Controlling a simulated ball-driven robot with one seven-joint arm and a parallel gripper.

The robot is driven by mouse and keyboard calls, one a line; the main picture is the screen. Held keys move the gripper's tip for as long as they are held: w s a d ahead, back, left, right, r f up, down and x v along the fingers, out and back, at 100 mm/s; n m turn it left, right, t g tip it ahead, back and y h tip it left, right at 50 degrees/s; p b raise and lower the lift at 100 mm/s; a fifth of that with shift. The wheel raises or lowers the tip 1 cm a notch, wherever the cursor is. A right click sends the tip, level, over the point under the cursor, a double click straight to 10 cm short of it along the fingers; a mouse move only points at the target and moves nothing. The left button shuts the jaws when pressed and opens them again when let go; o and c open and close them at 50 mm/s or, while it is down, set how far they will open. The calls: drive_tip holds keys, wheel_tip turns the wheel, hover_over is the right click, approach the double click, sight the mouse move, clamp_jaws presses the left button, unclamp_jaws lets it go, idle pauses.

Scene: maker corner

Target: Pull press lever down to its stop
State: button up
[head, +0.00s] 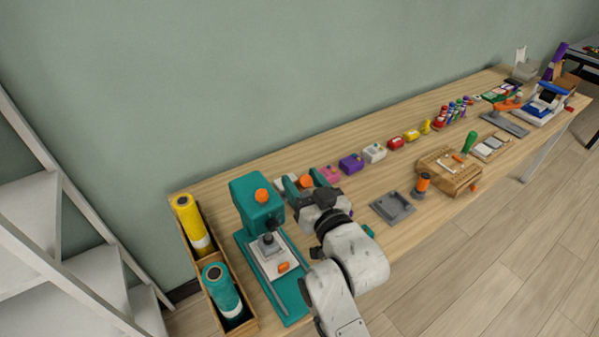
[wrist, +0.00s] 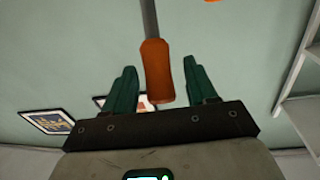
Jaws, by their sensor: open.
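The teal press (head: 250,200) stands at the left end of the bench, with an orange knob on its head. Its lever shows in the wrist view as a grey rod (wrist: 149,18) ending in an orange handle (wrist: 157,75). The handle end (head: 306,181) also shows in the head view, beside the press head. My gripper (wrist: 158,66) is open, with one teal finger on each side of the handle and a gap visible on both sides. In the head view my gripper (head: 304,180) is right of the press head, and my wrist hides most of the lever.
A wooden holder (head: 257,328) with a yellow and a teal roll stands left of the press. A purple box (head: 351,163) and other small coloured items line the bench behind my arm. White steps (head: 60,240) stand at far left.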

drive_tip(key=shift+x, duration=1.05)
drive_tip(key=shift+c, duration=0.4)
clamp_jaws()
